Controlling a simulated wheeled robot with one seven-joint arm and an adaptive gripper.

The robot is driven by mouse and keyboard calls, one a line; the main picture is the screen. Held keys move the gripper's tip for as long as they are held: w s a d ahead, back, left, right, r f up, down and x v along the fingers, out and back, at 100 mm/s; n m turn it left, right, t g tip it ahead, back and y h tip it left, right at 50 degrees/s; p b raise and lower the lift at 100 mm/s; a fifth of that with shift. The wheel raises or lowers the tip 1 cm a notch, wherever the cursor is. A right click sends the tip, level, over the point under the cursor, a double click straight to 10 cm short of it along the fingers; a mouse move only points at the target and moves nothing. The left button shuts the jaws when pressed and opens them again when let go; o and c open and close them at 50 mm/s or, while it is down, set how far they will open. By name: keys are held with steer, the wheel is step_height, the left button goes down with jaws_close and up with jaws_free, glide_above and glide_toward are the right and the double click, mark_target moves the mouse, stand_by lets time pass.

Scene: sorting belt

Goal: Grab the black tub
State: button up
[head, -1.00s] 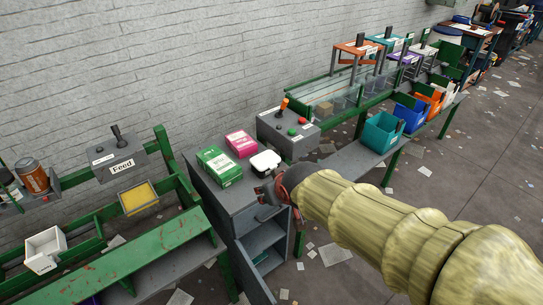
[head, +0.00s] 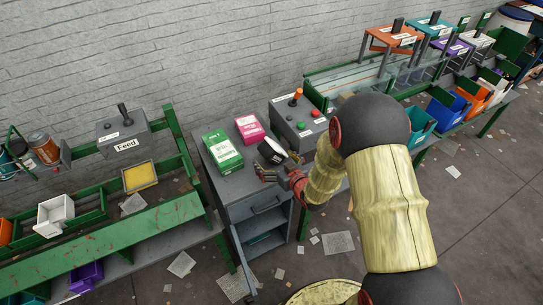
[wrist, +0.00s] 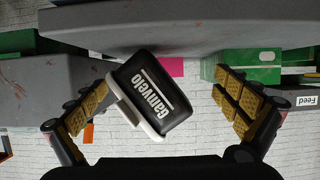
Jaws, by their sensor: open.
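The black tub (head: 271,151), with a white lid and white lettering, is at the front right of the grey cabinet top (head: 238,184). It looks tipped, with its lettered side showing. My gripper (head: 285,173) is open beside the tub at the cabinet's front edge. My gripper (wrist: 161,95) shows no finger closed on it in the wrist view. Whether the tub rests fully on the cabinet top I cannot tell.
A green box (head: 222,151) and a pink box (head: 250,128) stand left of and behind the tub. A grey control box (head: 300,122) with an orange-topped lever is to the right. A green-framed bench with a Feed box (head: 124,133) is at left.

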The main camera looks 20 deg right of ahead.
steer(key=x, duration=0.2)
steer(key=shift+w+a+r+b, duration=0.1)
steer(key=shift+w+b, duration=0.25)
steer(key=b+x, duration=0.1)
steer(key=x, duration=0.3)
steer(key=shift+w+a+b, duration=0.2)
steer(key=shift+w+b, duration=0.05)
steer(key=shift+b, duration=0.15)
steer(key=shift+c, duration=0.7)
steer(key=c, duration=0.6)
